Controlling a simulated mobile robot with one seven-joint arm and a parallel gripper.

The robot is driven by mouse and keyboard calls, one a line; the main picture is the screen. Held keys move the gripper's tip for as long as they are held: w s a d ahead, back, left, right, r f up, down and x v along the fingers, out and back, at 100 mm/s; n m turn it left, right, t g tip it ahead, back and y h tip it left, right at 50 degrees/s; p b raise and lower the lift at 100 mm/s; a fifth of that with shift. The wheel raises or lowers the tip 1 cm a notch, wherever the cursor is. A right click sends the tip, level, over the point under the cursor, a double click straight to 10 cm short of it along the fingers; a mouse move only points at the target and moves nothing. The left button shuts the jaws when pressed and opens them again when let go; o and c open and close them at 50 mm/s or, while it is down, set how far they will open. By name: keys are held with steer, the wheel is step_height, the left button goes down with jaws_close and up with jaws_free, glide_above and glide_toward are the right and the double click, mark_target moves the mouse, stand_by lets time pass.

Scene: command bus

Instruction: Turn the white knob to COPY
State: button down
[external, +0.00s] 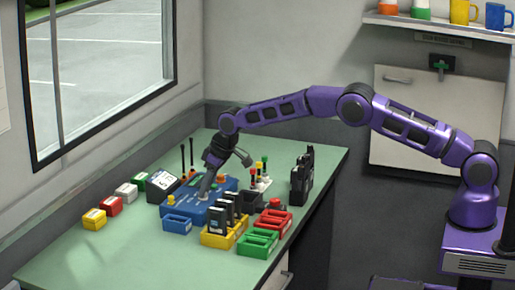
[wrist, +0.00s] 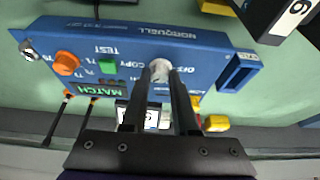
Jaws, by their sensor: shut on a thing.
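A blue device box (external: 175,209) stands on the green bench, and its panel (wrist: 205,55) fills much of the wrist view. The white knob (wrist: 160,67) is on this panel, between the labels COPY on its left and OFF on its right in the wrist view. My gripper (wrist: 160,78) is shut on the knob, one dark finger on each side. The fingers hide part of the knob, and I cannot tell where its pointer faces. In the external view my gripper (external: 206,186) reaches down onto the box and hides the knob.
The panel also has an orange button (wrist: 66,63), a green button (wrist: 108,67) and a green MATCH display (wrist: 100,90). Around the box are a yellow rack (external: 222,238) with black modules, a blue tray (external: 177,223), red trays (external: 273,221), green trays (external: 257,243) and black upright modules (external: 301,180).

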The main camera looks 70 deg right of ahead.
steer(key=m, duration=0.1)
steer(key=m+h, duration=0.1)
steer(key=m, duration=0.1)
steer(key=shift+a+m, duration=0.25)
steer(key=shift+m, duration=0.05)
steer(key=shift+w+m+g+h+p, duration=0.1)
steer(key=shift+m+g+h+p, duration=0.3)
steer(key=shift+m, duration=0.7)
steer(key=shift+m+g+h+p, duration=0.15)
steer(key=shift+m+h, duration=0.35)
steer(key=shift+m, duration=0.6)
steer(key=shift+a, duration=0.1)
steer(key=c, duration=0.7)
jaws_free()
steer(key=shift+r, duration=0.15)
steer(key=v, duration=1.7)
steer(key=shift+a, duration=0.2)
